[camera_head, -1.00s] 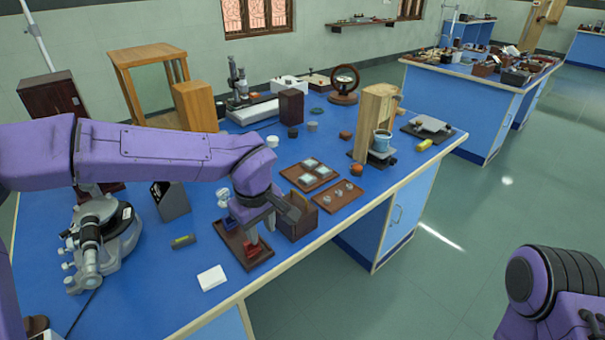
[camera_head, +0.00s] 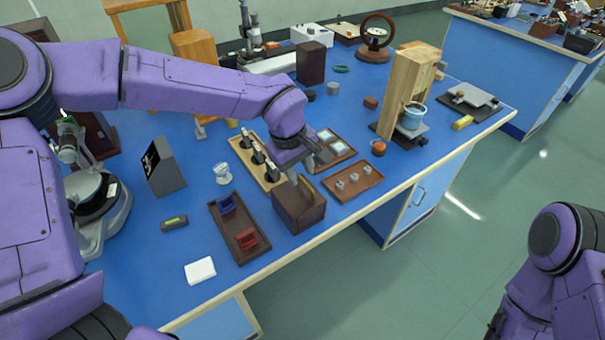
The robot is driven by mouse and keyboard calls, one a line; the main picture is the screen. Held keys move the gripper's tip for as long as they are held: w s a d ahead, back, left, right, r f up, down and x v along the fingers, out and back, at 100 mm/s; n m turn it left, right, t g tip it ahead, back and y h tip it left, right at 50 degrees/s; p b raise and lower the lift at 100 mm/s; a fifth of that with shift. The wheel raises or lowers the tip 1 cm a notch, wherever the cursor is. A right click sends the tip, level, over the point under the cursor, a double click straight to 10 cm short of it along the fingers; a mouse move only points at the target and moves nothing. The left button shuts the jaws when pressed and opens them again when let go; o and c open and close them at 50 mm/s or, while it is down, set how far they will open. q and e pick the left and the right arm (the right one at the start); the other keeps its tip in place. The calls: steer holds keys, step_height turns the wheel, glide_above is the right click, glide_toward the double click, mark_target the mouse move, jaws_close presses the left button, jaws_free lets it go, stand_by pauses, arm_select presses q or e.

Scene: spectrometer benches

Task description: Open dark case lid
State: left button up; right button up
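The dark brown case (camera_head: 301,214) sits near the front edge of the blue bench in the head view. My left gripper (camera_head: 296,178) points down at the case's top, over its back edge. The gripper hides part of that edge, so I cannot tell how far the lid is raised or whether the fingers touch it. The spread of the fingers is also unclear. My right arm shows at the lower right, off the bench, with its gripper out of view.
Left of the case lies a brown tray (camera_head: 224,237) with blue and red pieces. Behind is a wooden rack (camera_head: 246,160) with dark-topped items. Right is a tray (camera_head: 367,187) with small clear pieces. A white pad (camera_head: 200,271) lies at the front left, with bare bench around it.

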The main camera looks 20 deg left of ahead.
mark_target(304, 183)
arm_select(q)
steer(key=f, duration=0.1)
steer(key=w+f, duration=0.2)
steer(key=shift+d+f, duration=0.2)
steer(key=shift+f, duration=0.2)
steer(key=shift+s+r, duration=0.2)
steer(key=shift+s, duration=0.2)
steer(key=shift+c, duration=1)
jaws_close()
steer(key=shift+f, duration=0.1)
